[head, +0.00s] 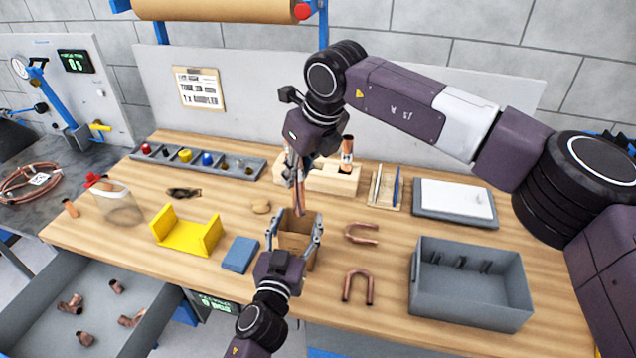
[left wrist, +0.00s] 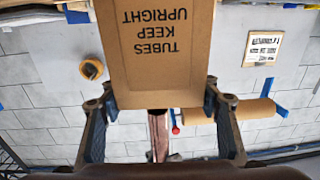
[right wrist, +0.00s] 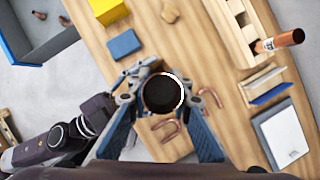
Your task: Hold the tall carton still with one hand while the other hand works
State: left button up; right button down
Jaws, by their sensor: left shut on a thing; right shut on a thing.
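The tall brown carton (head: 297,238) stands near the table's front edge. In the left wrist view the carton (left wrist: 158,50) shows upside-down print reading "TUBES KEEP UPRIGHT". My left gripper (head: 297,232) is shut on the carton, one finger on each side; its fingers also show in the left wrist view (left wrist: 160,100). My right gripper (head: 297,172) is above the carton and shut on a copper tube (head: 299,197) that hangs down toward the carton's open top. In the right wrist view the tube (right wrist: 163,93) is seen end-on between the fingers. Whether its lower end is inside the carton is unclear.
A wooden block (head: 325,180) with another copper tube (head: 347,149) stands behind. U-shaped copper pieces (head: 358,285) lie right of the carton, beside a grey bin (head: 470,300). A blue block (head: 240,254) and yellow holder (head: 186,235) lie left. A white pad (head: 455,200) lies back right.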

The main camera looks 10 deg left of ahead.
aim_at(298, 214)
jog(key=shift+a+f, duration=0.2)
jog(key=shift+f, duration=1.25)
jog(key=shift+f, duration=4.7)
jog(key=shift+w, duration=0.15)
jog(key=shift+w+d, duration=1.1)
jog(key=shift+d, duration=0.05)
jog(key=c, duration=1.8)
grip_release()
jog(key=shift+c, duration=0.2)
jog(key=shift+o, duration=0.9)
jog(key=shift+s, duration=0.1)
jog(key=shift+s+a, duration=0.1)
jog(key=shift+a, duration=0.05)
